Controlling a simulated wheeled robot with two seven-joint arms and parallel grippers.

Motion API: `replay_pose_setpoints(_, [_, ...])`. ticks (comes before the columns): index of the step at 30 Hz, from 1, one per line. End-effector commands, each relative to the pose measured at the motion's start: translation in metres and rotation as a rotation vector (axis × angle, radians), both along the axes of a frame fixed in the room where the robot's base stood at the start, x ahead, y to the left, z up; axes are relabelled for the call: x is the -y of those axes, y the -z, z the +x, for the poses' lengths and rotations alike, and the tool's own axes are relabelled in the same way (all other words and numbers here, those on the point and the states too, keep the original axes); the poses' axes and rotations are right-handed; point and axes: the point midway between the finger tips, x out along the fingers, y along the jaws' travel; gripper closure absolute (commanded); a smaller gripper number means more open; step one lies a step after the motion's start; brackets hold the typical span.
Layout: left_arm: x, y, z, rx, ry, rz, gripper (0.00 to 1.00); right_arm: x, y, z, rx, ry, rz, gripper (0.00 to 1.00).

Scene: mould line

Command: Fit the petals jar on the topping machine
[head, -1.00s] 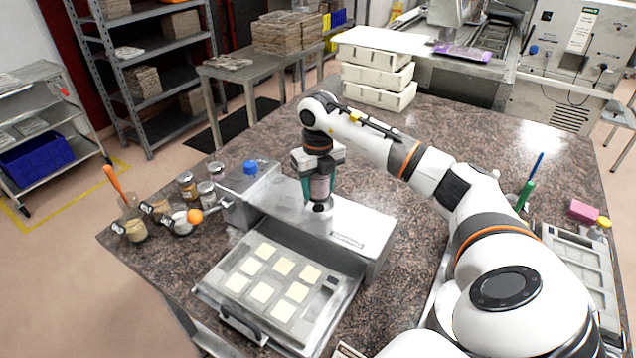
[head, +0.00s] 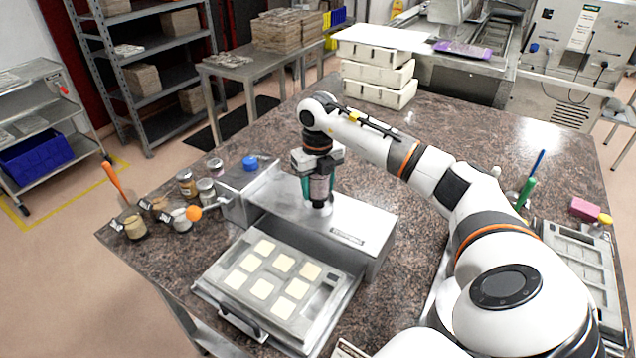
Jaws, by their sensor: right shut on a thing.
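The topping machine (head: 345,237) is a grey metal box on the dark stone table, with a blue knob (head: 250,163) at its back left. A tray (head: 228,305) with several pale squares sits at its front. My right gripper (head: 319,182) points down over the machine's top and is shut on a jar (head: 320,188), taken to be the petals jar. The jar is upright at the round fitting (head: 318,208) on the machine's top; the fingers partly hide it. I cannot tell whether it is fully seated. My left gripper is not in view.
Several small jars (head: 187,184) and containers stand left of the machine, with an orange ball-shaped thing (head: 194,213) and an orange-handled tool (head: 113,180). White crates (head: 380,92) are stacked at the back. A second tray (head: 580,265) lies at the right. The table's back middle is clear.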

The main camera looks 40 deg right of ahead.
Motion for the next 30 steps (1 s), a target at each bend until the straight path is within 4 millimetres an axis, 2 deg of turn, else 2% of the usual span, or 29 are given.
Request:
replay_pose_setpoints(17, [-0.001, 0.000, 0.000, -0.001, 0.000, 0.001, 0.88, 0.000, 0.001, 0.000, 0.001, 0.000, 0.000, 0.74])
replay_pose_setpoints(29, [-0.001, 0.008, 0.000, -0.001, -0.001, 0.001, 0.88, 0.000, 0.012, 0.000, 0.000, 0.000, 0.000, 0.74])
replay_pose_setpoints(30, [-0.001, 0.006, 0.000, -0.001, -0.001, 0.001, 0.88, 0.000, 0.011, 0.000, 0.001, 0.000, 0.000, 0.42])
